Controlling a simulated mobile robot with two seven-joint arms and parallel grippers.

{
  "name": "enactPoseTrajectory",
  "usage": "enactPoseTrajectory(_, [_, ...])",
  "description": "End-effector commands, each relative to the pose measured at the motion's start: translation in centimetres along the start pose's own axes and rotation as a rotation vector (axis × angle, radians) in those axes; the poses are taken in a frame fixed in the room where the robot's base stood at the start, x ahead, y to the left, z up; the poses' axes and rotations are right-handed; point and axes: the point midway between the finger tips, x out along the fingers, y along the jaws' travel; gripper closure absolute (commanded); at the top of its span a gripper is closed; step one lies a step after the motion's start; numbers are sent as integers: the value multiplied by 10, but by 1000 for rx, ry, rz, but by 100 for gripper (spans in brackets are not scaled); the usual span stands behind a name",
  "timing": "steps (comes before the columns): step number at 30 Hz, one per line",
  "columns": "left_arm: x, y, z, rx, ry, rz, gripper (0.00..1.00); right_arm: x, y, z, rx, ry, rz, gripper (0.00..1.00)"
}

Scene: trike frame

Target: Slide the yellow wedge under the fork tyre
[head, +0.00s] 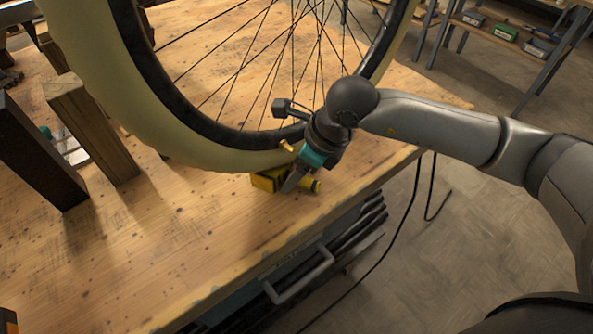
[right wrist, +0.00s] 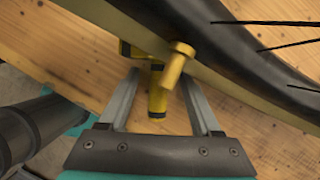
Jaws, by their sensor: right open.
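The yellow wedge (head: 266,179) lies on the wooden bench at the underside of the big wheel's cream tyre (head: 190,145). The tyre hides part of it, so I cannot tell whether they touch. The wedge's yellow handle with a dark end (right wrist: 157,98) points toward my right gripper. My right gripper (head: 292,184) is low over the bench near its front edge. In the right wrist view its fingers (right wrist: 161,80) are spread on either side of the handle, with gaps visible. A brass-coloured peg (right wrist: 175,62) stands out beside the tyre. My left gripper is not in view.
Upright wooden and dark blocks (head: 92,130) stand left of the wheel. The wooden bench (head: 190,235) is clear in front of it. A drawer handle (head: 300,275) sticks out below the bench edge. Shelves with small bins (head: 503,32) stand far right.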

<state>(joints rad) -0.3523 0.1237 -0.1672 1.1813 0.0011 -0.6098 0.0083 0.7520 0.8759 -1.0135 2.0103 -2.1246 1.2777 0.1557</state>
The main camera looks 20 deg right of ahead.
Motion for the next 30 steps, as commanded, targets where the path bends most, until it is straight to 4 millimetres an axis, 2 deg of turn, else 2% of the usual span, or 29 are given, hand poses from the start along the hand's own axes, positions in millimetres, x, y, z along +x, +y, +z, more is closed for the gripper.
enactPoseTrajectory(2, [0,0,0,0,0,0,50,0,0,0,0,0,0,38])
enactPoseTrajectory(18, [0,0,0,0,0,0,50,0,0,0,0,0,0,99])
enactPoseTrajectory(19, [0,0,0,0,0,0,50,0,0,0,0,0,0,100])
enactPoseTrajectory(26, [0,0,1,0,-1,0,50,0,0,0,0,0,0,100])
enactPoseTrajectory(27, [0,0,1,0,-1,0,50,0,0,0,0,0,0,68])
enactPoseTrajectory(30, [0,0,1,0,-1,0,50,0,0,0,0,0,0,57])
